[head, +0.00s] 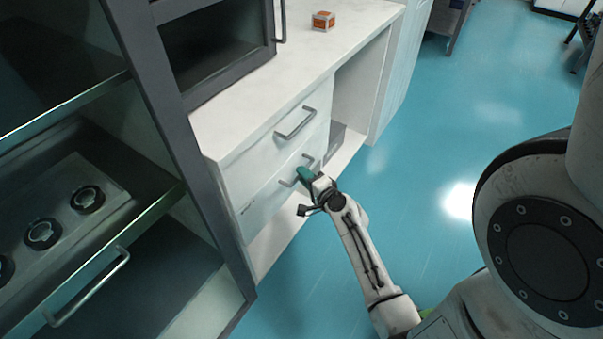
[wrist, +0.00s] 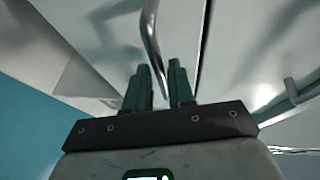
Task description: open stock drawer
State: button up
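The white cabinet has two drawers, each with a metal bar handle. The upper drawer (head: 262,140) looks closed. My gripper (head: 304,174) is at the handle of the lower drawer (head: 262,196) and hides part of it. In the wrist view, the lower drawer handle (wrist: 152,42) runs between the two green fingers of my gripper (wrist: 160,72). The lower drawer front looks about flush with the upper one. The frames do not show which drawer is the stock drawer.
An orange box (head: 323,21) stands on the white countertop (head: 345,40). A dark glass-fronted cabinet (head: 165,120) is at the left, with round parts on a tray inside. An open shelf space lies right of the drawers. The blue floor (head: 430,160) at the right is clear.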

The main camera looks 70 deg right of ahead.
jog(key=shift+x, duration=1.05)
grip_shut()
